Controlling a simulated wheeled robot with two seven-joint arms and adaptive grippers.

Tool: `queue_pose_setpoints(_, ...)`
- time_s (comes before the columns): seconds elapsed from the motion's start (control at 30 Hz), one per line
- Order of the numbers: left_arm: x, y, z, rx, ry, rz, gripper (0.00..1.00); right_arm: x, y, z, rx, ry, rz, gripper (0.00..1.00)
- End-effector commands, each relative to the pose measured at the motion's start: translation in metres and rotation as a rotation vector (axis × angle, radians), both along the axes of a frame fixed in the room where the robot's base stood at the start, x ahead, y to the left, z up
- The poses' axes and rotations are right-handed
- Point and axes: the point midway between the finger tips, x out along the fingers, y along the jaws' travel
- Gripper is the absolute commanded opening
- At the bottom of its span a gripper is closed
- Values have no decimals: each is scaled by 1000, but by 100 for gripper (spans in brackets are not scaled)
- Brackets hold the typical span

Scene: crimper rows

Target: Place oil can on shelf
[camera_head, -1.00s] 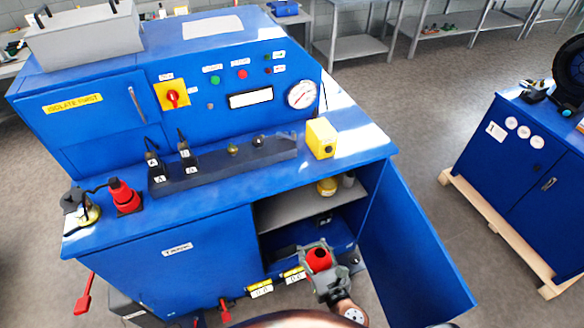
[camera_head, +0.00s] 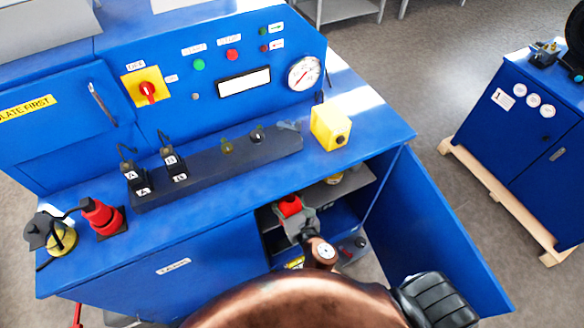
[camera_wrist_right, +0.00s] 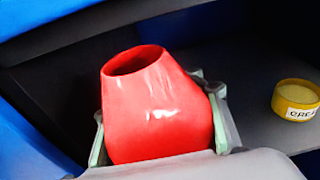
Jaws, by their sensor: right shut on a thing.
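The oil can (camera_head: 290,206) is a red vessel with a tapered neck and an open round mouth, filling the middle of the wrist view (camera_wrist_right: 160,110). My right gripper (camera_head: 293,216) is shut around its body, one finger on each side, and holds it slightly tilted in the open cabinet's mouth. The can's lower part is hidden. The grey shelf (camera_head: 352,192) lies inside the cabinet; it also shows in the wrist view (camera_wrist_right: 245,100), beside the can. I cannot tell whether the can touches it.
A yellow grease tin (camera_wrist_right: 297,97) stands on the shelf, right of the can. The open blue door (camera_head: 430,220) bounds the right side. The blue worktop (camera_head: 225,205) overhangs the opening and carries a yellow box (camera_head: 329,127) and another red spouted vessel (camera_head: 101,214).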

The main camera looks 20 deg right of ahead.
Motion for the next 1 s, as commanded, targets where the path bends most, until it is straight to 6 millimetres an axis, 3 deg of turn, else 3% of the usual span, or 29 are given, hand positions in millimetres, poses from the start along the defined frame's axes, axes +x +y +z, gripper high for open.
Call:
queue_pose_setpoints(0.47, 8, -1, -25, -2, -9, -3, 40, 97, -2, -44, 1, -3, 2, 0)
queue_pose_setpoints(0.5, 6, -1, -31, -2, -6, -3, 40, 102, -3, -55, 1, 0, 1, 0)
queue_pose_setpoints(0.7, -1, -1, -46, -1, 6, -3, 40, 126, -4, -84, 2, 0, 2, 0)
queue_pose_setpoints(1.0, -6, -1, -54, -1, 14, -3, 40, 140, -4, -98, 2, -2, 3, 0)
